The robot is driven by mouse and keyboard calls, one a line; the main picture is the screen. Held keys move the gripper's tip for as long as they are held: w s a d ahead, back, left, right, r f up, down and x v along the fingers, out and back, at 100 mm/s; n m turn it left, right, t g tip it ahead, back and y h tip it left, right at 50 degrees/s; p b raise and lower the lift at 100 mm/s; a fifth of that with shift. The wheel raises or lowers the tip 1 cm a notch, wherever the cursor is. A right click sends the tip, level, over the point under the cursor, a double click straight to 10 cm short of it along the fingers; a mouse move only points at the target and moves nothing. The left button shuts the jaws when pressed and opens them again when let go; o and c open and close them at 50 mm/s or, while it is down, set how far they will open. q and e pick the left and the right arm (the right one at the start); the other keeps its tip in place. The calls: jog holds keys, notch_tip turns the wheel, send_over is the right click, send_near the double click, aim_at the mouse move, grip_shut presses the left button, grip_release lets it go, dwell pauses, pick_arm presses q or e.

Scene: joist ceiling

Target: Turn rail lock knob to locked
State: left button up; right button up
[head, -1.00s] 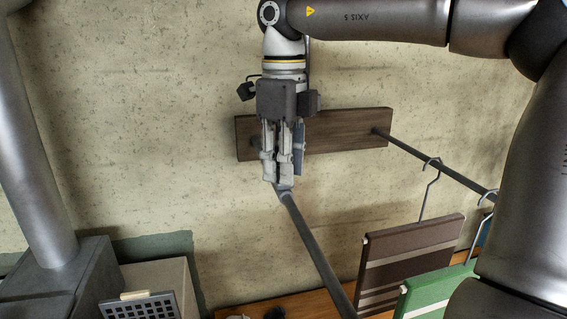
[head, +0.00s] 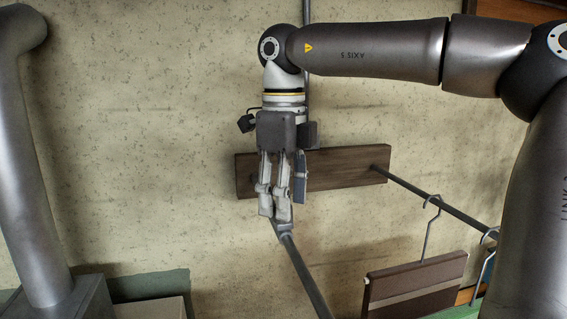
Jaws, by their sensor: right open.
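My right gripper (head: 276,208) is open and points down in front of the dark wooden wall board (head: 345,174). Its fingertips are at the upper end of the left rail (head: 302,272), where a grey fitting (head: 284,227) shows just below them. I cannot tell whether they touch it. No lock knob can be made out; the fingers cover the left part of the board and the rail's wall end. A second rail (head: 435,204) runs from the board's right end towards the lower right. My left gripper is not in view.
A brown striped hanging panel (head: 415,284) hangs from a wire hanger (head: 430,228) on the right rail. The concrete wall (head: 150,150) left of the gripper is clear. A thin vertical pipe (head: 306,85) runs on the wall behind my wrist.

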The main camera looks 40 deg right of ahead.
notch_tip(320, 180, up, 11)
jog(key=shift+f, duration=0.15)
dwell(0.4)
dwell(0.4)
